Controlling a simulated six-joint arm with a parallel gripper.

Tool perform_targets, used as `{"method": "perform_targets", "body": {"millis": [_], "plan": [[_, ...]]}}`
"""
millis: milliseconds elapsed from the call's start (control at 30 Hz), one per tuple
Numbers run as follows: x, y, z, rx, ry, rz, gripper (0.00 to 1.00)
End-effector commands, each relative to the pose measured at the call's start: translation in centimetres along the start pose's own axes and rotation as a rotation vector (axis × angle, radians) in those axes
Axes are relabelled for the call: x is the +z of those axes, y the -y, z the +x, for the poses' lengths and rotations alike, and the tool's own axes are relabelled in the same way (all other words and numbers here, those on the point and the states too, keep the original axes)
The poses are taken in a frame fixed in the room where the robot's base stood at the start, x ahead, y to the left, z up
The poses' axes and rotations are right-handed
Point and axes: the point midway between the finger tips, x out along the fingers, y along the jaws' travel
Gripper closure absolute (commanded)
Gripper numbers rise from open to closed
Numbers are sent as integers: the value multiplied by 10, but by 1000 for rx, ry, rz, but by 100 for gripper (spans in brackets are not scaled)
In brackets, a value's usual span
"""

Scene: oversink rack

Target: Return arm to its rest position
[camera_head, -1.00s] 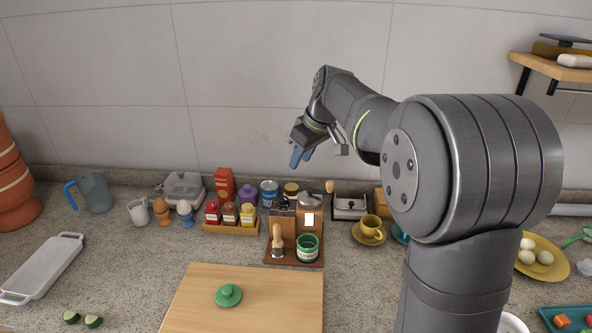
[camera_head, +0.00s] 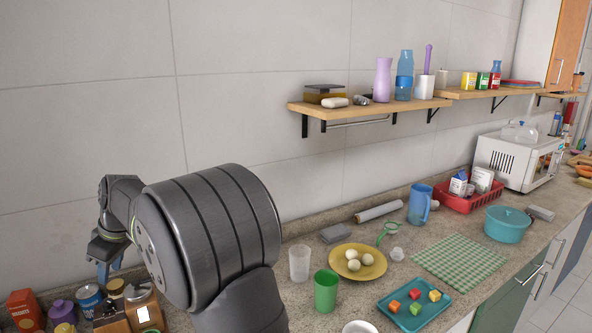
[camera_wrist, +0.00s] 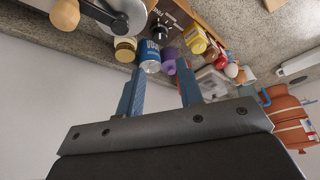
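My gripper (camera_head: 103,272) is at the left of the head view, in front of the wall and above the back of the counter. My arm's large grey joint stands to its right. In the wrist view my gripper (camera_wrist: 160,78) shows two blue fingers spread apart with nothing held between them. Beyond the fingertips are a blue can (camera_wrist: 149,56) and a purple jar (camera_wrist: 169,60), apart from the gripper as far as I can tell.
Below the gripper stand a red box (camera_head: 24,310) and jars. A shelf (camera_head: 350,110) juts from the wall. A green cup (camera_head: 326,291), yellow plate (camera_head: 345,273) and teal tray (camera_head: 432,314) are right of the arm.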

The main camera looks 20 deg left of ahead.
Motion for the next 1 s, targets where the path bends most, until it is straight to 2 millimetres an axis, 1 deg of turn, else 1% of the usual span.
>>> {"method": "perform_targets", "body": {"millis": [33, 300, 500, 700, 1000], "plan": [[0, 1, 12, -3, 2, 0, 66], [1, 1, 65, -3, 2, 1, 66], [0, 1, 93, -2, 2, 0, 66], [0, 0, 105, -1, 1, 0, 66], [0, 0, 106, 0, 0, 1, 66]]}}
